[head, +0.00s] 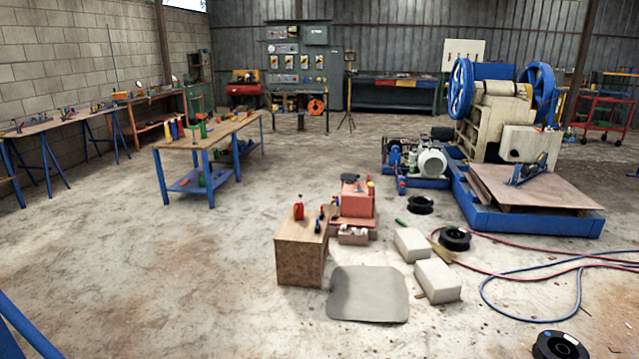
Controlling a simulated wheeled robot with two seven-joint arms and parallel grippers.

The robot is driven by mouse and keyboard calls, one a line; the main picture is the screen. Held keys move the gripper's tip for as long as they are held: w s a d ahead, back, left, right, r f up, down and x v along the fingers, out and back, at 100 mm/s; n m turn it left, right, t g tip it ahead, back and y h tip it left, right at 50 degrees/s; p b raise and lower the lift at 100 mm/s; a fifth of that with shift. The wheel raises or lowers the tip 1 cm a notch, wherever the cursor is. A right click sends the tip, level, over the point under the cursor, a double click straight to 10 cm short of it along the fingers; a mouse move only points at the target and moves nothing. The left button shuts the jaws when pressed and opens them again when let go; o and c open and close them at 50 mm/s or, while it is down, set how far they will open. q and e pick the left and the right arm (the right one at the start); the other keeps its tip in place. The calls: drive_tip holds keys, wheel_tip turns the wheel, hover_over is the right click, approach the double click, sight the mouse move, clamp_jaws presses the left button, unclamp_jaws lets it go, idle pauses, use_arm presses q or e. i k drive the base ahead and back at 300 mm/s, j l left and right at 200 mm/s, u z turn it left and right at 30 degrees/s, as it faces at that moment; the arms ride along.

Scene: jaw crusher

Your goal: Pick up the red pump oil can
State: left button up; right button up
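A small red can (299,210) stands upright on the wooden box (301,262) near the middle of the head view. It looks like the red pump oil can, but it is too small here to make out a pump or spout. Small dark items (319,224) stand beside it on the box top. Neither of my grippers shows in the head view.
A grey mat (368,294) and pale blocks (437,281) lie beside the box. A red toolbox (357,199) stands behind it. Red and blue hoses (515,308) cross the floor at right. A blue-legged table (207,145) stands back left.

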sight(298, 206)
drive_tip(key=i+j+u, duration=0.15)
drive_tip(key=i+u, duration=0.15)
drive_tip(key=i, duration=0.9)
drive_tip(key=i+l+u, duration=0.15)
drive_tip(key=i+u, duration=0.2)
drive_tip(key=i, duration=0.8)
